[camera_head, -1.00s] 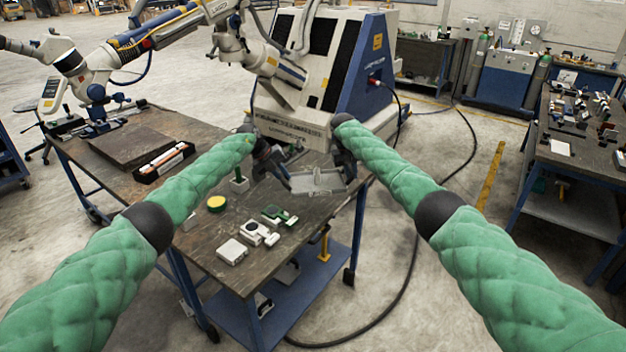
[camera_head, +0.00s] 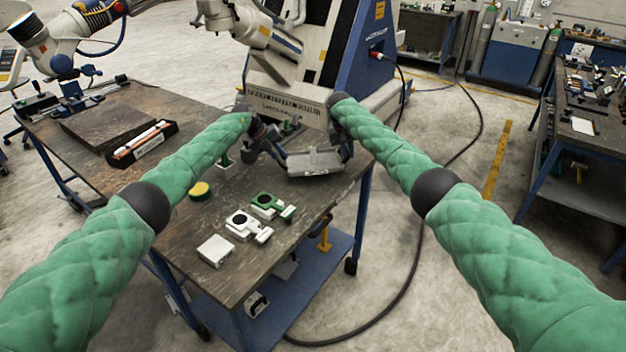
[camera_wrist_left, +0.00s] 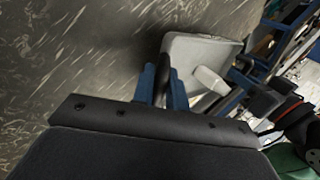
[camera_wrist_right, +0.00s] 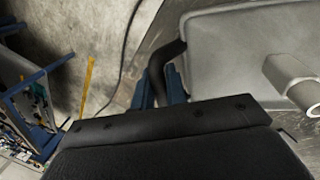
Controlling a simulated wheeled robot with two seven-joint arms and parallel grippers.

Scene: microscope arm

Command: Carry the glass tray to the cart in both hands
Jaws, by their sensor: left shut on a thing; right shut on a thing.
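The glass tray (camera_head: 316,163) is a shallow grey tray with dark handles, held between my two grippers over the far right end of the wheeled table. My left gripper (camera_head: 277,150) is shut on its left handle; the left wrist view shows the blue fingers (camera_wrist_left: 160,86) around a black bar beside the tray (camera_wrist_left: 197,52). My right gripper (camera_head: 345,150) is shut on the right handle, with its fingers (camera_wrist_right: 160,85) on the black bar. A pale cylindrical part shows on the tray (camera_wrist_right: 292,80). I cannot tell which bench is the cart, or the tray's exact height.
The wheeled table (camera_head: 190,225) bears a white box (camera_head: 216,250), a white fixture (camera_head: 243,222), a green fixture (camera_head: 268,204) and a yellow round piece (camera_head: 200,190). A large machine (camera_head: 330,50) stands behind. A cluttered bench (camera_head: 590,120) is at right, with clear floor (camera_head: 450,270) between, crossed by a cable.

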